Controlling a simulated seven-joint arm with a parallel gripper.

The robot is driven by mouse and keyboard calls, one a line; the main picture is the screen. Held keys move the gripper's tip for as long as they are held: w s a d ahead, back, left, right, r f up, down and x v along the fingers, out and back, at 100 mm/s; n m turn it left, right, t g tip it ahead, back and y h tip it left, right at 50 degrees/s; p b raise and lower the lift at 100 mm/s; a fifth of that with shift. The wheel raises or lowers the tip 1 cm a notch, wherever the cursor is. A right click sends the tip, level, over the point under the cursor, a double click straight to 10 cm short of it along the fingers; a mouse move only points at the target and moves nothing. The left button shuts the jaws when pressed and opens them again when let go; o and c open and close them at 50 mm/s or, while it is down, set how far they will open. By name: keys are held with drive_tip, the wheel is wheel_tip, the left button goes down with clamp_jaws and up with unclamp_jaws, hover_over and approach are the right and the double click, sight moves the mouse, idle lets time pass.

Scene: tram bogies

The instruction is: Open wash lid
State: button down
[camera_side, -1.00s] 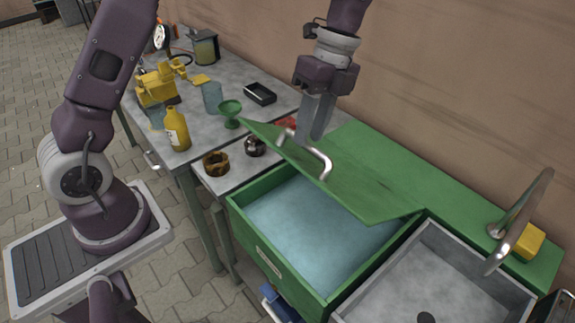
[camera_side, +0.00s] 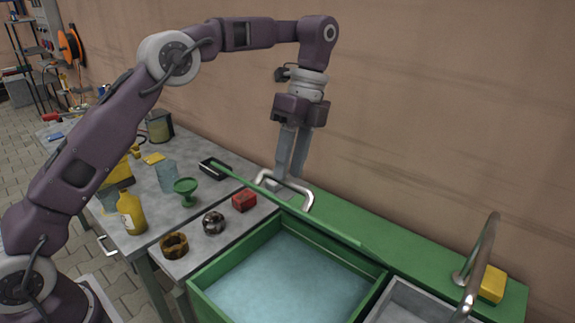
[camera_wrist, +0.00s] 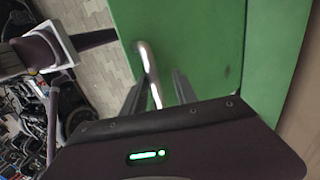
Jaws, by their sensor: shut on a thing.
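The green wash lid (camera_side: 330,231) stands raised at the back of the green wash tank (camera_side: 225,267), seen nearly edge-on in the side view. Pale blue liquid shows in the open tank. My gripper (camera_side: 290,178) is shut on the lid's bent metal handle (camera_side: 307,192) from above, fingers pointing down. In the wrist view the lid (camera_wrist: 190,45) fills the middle, and the handle (camera_wrist: 147,62) runs down to my fingers (camera_wrist: 168,92). The exact contact at the fingertips is partly hidden there.
A grey sink with a curved tap (camera_side: 478,262) and a yellow sponge (camera_side: 492,284) is at the right. A wall rises behind.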

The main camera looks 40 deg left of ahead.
drive_tip(key=shift+w+a+f+t, duration=0.2)
drive_tip(key=shift+w+f+t, duration=0.1)
drive_tip(key=shift+w+f, duration=0.35)
drive_tip(key=c, duration=1.3)
unclamp_jaws()
drive_tip(key=shift+w, duration=0.2)
drive_tip(key=shift+c, duration=0.2)
